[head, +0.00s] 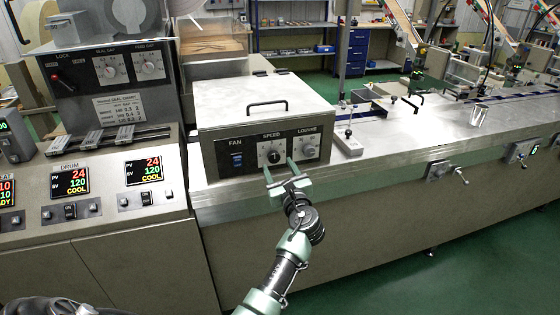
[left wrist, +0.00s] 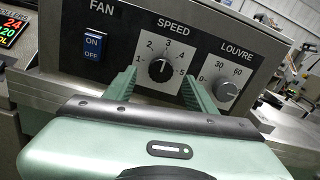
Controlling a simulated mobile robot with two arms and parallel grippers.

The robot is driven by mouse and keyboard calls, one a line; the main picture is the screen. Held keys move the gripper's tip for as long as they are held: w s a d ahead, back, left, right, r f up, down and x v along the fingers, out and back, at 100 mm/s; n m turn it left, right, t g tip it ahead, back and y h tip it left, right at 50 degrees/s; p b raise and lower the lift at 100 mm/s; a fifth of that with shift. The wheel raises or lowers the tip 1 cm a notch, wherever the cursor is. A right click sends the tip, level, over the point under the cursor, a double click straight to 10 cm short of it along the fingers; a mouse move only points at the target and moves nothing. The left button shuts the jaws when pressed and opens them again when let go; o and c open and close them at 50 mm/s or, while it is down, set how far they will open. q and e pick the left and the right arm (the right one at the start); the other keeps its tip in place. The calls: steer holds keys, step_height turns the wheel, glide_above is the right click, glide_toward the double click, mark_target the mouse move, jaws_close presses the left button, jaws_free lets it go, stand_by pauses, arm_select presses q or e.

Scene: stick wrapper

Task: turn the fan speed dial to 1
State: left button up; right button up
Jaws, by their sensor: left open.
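The fan speed dial (head: 272,155) is a black round knob on a white plate under the word SPEED, in the middle of the fan box's dark panel. In the left wrist view the knob (left wrist: 160,70) has numbers 1 to 5 around it, and its white mark seems to point up, near 3. My left gripper (head: 279,169) is in front of the dial with its fingers parted. In the left wrist view its green fingers (left wrist: 157,82) stand left and right of the knob; I cannot tell whether they touch it. My right gripper is not in view.
A blue FAN switch (left wrist: 93,46) is left of the dial and a LOUVRE knob (left wrist: 227,91) is close on its right. The metal fan box (head: 265,103) has a handle on top. Drum control panels (head: 70,182) stand to the left; a long steel counter (head: 400,145) runs right.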

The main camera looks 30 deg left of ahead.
mark_target(275, 159)
arm_select(q)
steer(key=shift+x, duration=1.25)
steer(key=shift+w+a+r, duration=0.1)
steer(key=shift+w+a, duration=0.1)
steer(key=shift+w, duration=0.05)
steer(key=shift+w+a, duration=0.15)
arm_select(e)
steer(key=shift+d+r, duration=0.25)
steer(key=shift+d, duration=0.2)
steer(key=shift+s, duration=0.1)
arm_select(q)
jaws_close()
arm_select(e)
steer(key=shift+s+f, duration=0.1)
